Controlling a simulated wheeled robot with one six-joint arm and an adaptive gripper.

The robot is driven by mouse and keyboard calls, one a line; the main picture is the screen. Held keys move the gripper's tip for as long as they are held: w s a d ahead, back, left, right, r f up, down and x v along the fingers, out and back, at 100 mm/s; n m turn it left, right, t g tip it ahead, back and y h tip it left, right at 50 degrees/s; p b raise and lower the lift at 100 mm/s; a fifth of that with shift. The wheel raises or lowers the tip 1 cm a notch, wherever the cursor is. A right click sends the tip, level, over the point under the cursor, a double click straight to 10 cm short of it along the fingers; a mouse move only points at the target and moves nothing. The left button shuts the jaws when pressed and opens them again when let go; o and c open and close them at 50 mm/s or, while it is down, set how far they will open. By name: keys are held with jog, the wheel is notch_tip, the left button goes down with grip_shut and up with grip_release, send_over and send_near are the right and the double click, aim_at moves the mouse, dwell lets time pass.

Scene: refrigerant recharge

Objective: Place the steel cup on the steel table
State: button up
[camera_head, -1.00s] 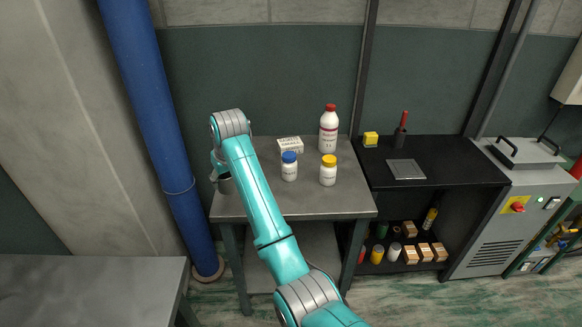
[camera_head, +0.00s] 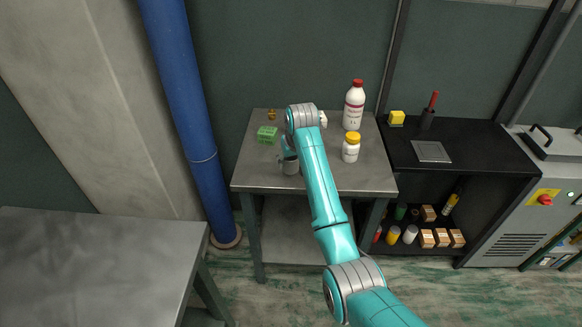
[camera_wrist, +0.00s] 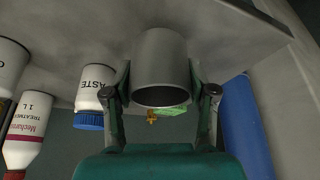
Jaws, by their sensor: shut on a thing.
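The steel cup (camera_head: 289,166) is a small grey cylinder over the left part of a grey metal table (camera_head: 360,178). My gripper (camera_head: 287,152) is shut on it. In the wrist view, which is upside down, the cup (camera_wrist: 160,60) sits between the two fingers (camera_wrist: 160,78), upright, with its dark open mouth showing. Its base is over the grey tabletop (camera_wrist: 100,30). I cannot tell whether it touches the top. My arm hides part of the table.
A green block (camera_head: 267,134) and small brass piece (camera_head: 272,114) lie behind the cup. A yellow-capped bottle (camera_head: 351,148) and red-capped bottle (camera_head: 353,106) stand right. A blue-capped bottle (camera_wrist: 93,95) is near. A bare grey table (camera_head: 95,260) is front left; a black bench (camera_head: 470,155) right.

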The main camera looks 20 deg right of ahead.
aim_at(290, 167)
jog(key=shift+f, duration=1.7)
jog(key=shift+f, duration=0.15)
jog(key=o, duration=1.2)
jog(key=shift+c, duration=0.2)
jog(key=v, duration=1.2)
